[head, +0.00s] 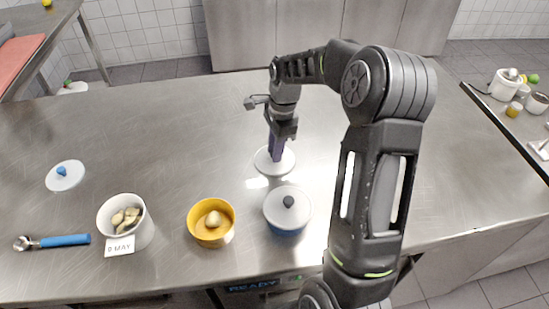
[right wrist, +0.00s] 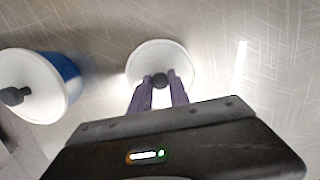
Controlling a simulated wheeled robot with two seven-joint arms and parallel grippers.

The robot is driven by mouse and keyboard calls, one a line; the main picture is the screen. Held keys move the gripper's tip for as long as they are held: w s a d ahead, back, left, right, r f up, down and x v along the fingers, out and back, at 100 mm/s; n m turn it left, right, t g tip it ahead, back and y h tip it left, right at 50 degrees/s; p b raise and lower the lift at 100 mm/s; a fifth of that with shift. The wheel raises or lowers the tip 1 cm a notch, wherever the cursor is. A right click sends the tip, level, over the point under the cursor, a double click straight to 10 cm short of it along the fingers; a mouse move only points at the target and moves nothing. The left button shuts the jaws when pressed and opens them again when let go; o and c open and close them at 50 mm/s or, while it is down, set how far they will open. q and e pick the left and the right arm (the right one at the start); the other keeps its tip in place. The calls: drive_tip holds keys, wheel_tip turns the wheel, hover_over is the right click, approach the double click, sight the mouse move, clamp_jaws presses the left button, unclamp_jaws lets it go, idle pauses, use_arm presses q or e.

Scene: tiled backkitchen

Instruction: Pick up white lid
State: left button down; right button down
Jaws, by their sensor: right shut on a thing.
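A white lid (head: 264,163) with a dark knob is below my right gripper (head: 276,156) in the head view, near the middle of the steel table. The right wrist view shows the lid (right wrist: 146,62) with the two purple fingers (right wrist: 160,82) closed on either side of its knob. The lid looks level; whether it touches the table or hangs just above it I cannot tell. My left gripper is not in view.
A blue pot with a white lid (head: 287,208) stands just in front. A yellow bowl (head: 197,237), a labelled white container (head: 143,233), a blue-knobbed lid (head: 65,179) and a blue-handled tool (head: 62,241) are to the left. The table's back is clear.

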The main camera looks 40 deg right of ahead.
idle(0.3)
wheel_tip(320, 180, up, 10)
drive_tip(key=b, duration=0.1)
idle(0.4)
idle(0.5)
